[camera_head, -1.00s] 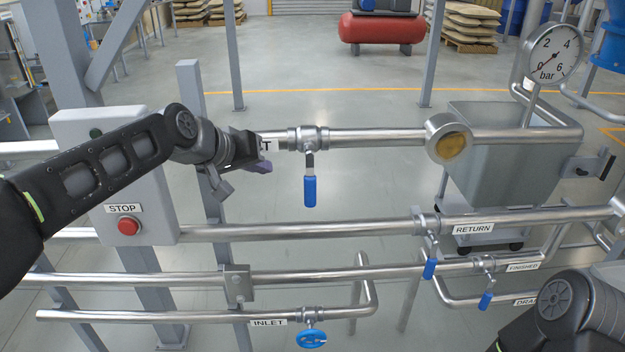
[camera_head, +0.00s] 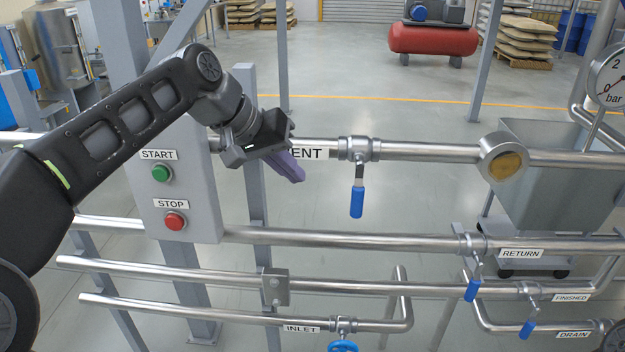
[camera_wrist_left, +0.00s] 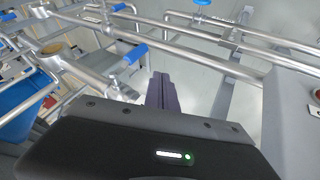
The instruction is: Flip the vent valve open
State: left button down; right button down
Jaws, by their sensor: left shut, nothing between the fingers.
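The vent valve (camera_head: 357,150) sits on the upper steel pipe, just right of a white label (camera_head: 312,154) reading "ENT", its left end hidden by my gripper. Its blue lever handle (camera_head: 357,202) hangs straight down, across the pipe. My left gripper (camera_head: 298,178) is shut and empty. Its purple-grey fingers point down and right, left of the handle and apart from it in the picture. In the left wrist view the shut fingers (camera_wrist_left: 162,77) show beside a blue handle (camera_wrist_left: 135,54), probably the vent's. My right gripper is not in view.
A grey box with a green START button (camera_head: 162,173) and a red STOP button (camera_head: 174,221) stands behind my left arm. A sight glass (camera_head: 503,159) is right along the pipe. Lower pipes carry the return handle (camera_head: 472,290) and inlet wheel (camera_head: 342,346).

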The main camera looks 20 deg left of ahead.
aim_at(358, 187)
pick_arm(q)
jog(key=w+d+f+p, duration=0.1)
jog(key=w+d+f, duration=0.4)
jog(key=d+f, duration=0.2)
jog(key=shift+w+d+f, duration=0.15)
jog(key=shift+w+f, duration=0.1)
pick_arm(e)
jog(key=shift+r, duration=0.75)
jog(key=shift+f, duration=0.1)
